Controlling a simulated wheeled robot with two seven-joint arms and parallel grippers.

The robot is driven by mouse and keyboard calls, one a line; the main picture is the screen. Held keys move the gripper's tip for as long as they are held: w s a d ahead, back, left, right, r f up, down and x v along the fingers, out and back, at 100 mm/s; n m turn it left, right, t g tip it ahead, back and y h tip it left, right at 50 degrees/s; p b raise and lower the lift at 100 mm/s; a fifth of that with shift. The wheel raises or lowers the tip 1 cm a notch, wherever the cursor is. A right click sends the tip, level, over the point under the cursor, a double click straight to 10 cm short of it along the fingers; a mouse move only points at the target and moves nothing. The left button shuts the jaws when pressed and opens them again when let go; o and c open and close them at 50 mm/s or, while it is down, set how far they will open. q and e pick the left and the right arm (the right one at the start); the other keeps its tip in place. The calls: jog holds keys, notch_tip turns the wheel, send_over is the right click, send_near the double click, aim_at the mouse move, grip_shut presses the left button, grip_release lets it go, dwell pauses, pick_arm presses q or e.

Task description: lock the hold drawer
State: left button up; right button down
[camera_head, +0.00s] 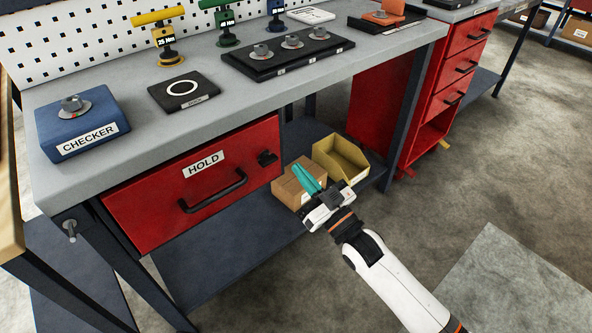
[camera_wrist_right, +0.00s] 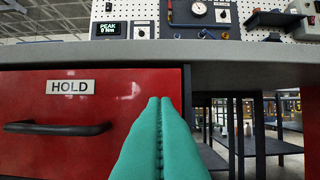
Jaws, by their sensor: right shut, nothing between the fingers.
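The red hold drawer (camera_head: 140,212) sits under the grey bench top, its front looking closed, with a HOLD label (camera_head: 204,163) and a black bar handle (camera_head: 213,195). A small black latch (camera_head: 267,159) is at the right end of its front; its exact setting is too small to tell. My right gripper (camera_head: 307,179) is shut and empty, its teal fingers in front of and to the right of the latch, apart from it. In the right wrist view the shut fingers (camera_wrist_right: 160,103) cover the right end of the drawer front (camera_wrist_right: 110,90), and the latch is hidden. My left gripper is not in view.
A cardboard box (camera_head: 288,190) and a yellow bin (camera_head: 342,157) stand on the lower shelf near my right gripper. The bench top (camera_head: 215,112) overhangs the drawer and carries a blue CHECKER box (camera_head: 80,127). The floor in front is clear.

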aim_at(268, 160)
jog(key=b+x, duration=0.1)
jog(key=x, duration=0.8)
notch_tip(268, 160, down, 3)
jog(key=shift+s+d+f+b, duration=0.1)
jog(key=shift+s+b, duration=0.05)
jog(key=shift+b, duration=0.2)
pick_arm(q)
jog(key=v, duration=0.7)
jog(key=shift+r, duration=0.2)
pick_arm(e)
jog(key=shift+f, duration=0.5)
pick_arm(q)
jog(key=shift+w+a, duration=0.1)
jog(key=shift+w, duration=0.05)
